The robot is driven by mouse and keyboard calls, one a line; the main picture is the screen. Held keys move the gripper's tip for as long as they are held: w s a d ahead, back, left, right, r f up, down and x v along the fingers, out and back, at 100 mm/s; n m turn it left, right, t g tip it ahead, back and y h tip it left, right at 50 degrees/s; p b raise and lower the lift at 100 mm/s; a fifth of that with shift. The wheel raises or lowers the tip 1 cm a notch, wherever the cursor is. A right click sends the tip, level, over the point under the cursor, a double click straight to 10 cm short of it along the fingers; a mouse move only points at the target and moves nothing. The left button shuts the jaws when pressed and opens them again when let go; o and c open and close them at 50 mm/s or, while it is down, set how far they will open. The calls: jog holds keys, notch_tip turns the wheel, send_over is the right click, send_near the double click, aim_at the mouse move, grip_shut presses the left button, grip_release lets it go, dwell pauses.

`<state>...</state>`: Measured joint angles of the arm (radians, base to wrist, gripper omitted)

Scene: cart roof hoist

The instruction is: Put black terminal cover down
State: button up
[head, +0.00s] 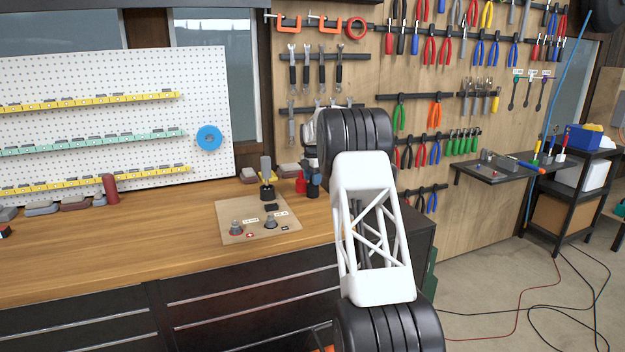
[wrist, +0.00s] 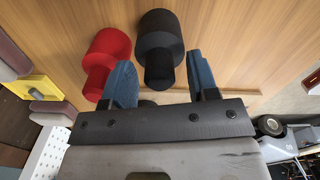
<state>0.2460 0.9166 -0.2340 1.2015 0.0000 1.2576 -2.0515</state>
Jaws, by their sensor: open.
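The black terminal cover (wrist: 160,38) is a stepped cylinder, wide below with a narrower neck. In the wrist view it stands on the wooden bench top, its neck between the blue fingers of my gripper (wrist: 161,76). The fingers are apart, with a visible gap beside the neck. A similar red cover (wrist: 108,52) stands just left of it, close to the left finger. In the head view my gripper (head: 313,178) is at the bench's right end, beside the red cover (head: 300,184). There the black cover is hard to separate from the dark gripper.
A tan mat (head: 228,212) with two grey terminal posts (head: 236,228) and small labels lies left of the gripper. A black cylindrical item (head: 267,191) stands at its back edge. A pegboard (head: 100,75) rises behind.

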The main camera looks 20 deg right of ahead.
notch_tip(320, 180, up, 12)
dwell(0.6)
dwell(0.6)
jog(key=s+a+r+m, duration=0.3)
jog(key=s+a+r, duration=0.2)
jog(key=s, duration=0.3)
jog(key=s+a+r+m, duration=0.2)
jog(key=s+a+r, duration=0.35)
jog(key=s, duration=0.25)
jog(key=s+a+r+m+t, duration=0.1)
jog(key=s+a+r+m, duration=0.2)
jog(key=s, duration=0.8)
jog(key=s+a+r+m, duration=0.1)
jog(key=s+a+m, duration=0.3)
jog(key=s, duration=0.6)
jog(key=s+a+f+m, duration=0.3)
jog(key=s+f, duration=0.2)
jog(key=s, duration=0.9)
jog(key=s+a+f+m+t, duration=0.1)
jog(key=s+a+f+m, duration=0.2)
jog(key=s, duration=1.1)
jog(key=s+a+f+m, duration=0.2)
jog(key=s+f, duration=0.6)
jog(key=s, duration=0.7)
jog(key=shift+a+f+m+t, duration=0.2)
jog(key=shift+a+m+t, duration=0.15)
jog(key=shift+a, duration=0.45)
